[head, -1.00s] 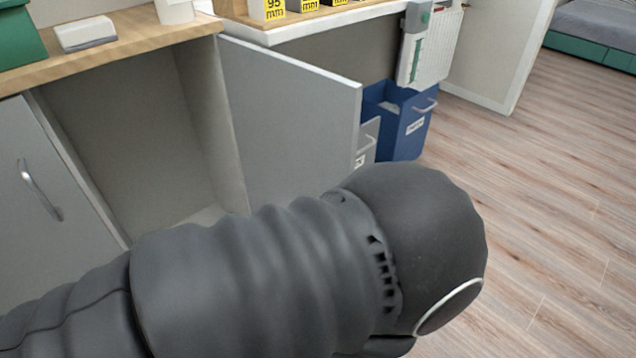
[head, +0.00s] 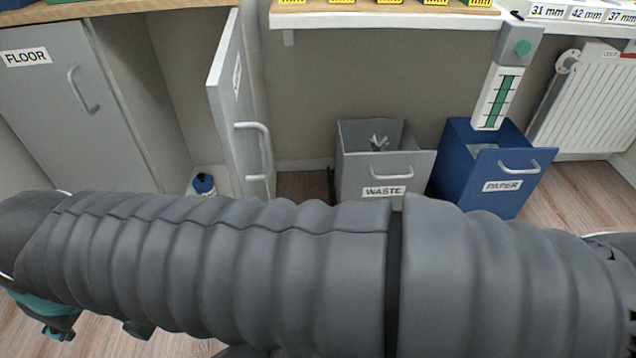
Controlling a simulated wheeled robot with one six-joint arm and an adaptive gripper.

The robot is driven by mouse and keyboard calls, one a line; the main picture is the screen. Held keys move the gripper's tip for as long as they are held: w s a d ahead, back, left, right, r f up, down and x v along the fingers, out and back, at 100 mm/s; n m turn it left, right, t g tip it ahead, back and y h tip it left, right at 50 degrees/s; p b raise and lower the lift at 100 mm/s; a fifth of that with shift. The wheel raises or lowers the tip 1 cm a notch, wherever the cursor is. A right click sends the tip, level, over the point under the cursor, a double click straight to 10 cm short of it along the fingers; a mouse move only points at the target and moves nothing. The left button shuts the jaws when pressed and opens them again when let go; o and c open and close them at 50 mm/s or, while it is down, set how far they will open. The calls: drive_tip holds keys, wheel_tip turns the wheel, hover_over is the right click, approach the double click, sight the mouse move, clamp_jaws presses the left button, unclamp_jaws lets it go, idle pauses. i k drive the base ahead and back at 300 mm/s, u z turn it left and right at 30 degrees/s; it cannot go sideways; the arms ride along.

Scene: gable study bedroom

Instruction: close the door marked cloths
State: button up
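A grey cabinet door (head: 224,108) stands open beside the open cabinet compartment (head: 160,85). It is seen almost edge-on, sticking out towards me. Its outer face, on the right, carries a bar handle (head: 256,140) and a small label (head: 237,77) too slanted to read. No other open door shows. My thick grey sleeved arm crosses the whole lower picture and hides the door's lower part. I cannot make out my gripper; dark and teal parts show below the arm at the lower left, but I cannot tell what they are.
A shut door marked FLOOR (head: 60,110) is on the left. A bottle with a dark blue cap (head: 203,184) stands low in the compartment. To the right are a grey WASTE bin (head: 350,165), a blue PAPER bin (head: 470,185) and a radiator (head: 590,105). A worktop (head: 130,5) runs above.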

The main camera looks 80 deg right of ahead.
sight(228, 86)
drive_tip(key=k, duration=0.75)
drive_tip(key=z, duration=1.55)
drive_tip(key=i, duration=0.2)
drive_tip(key=u, duration=0.05)
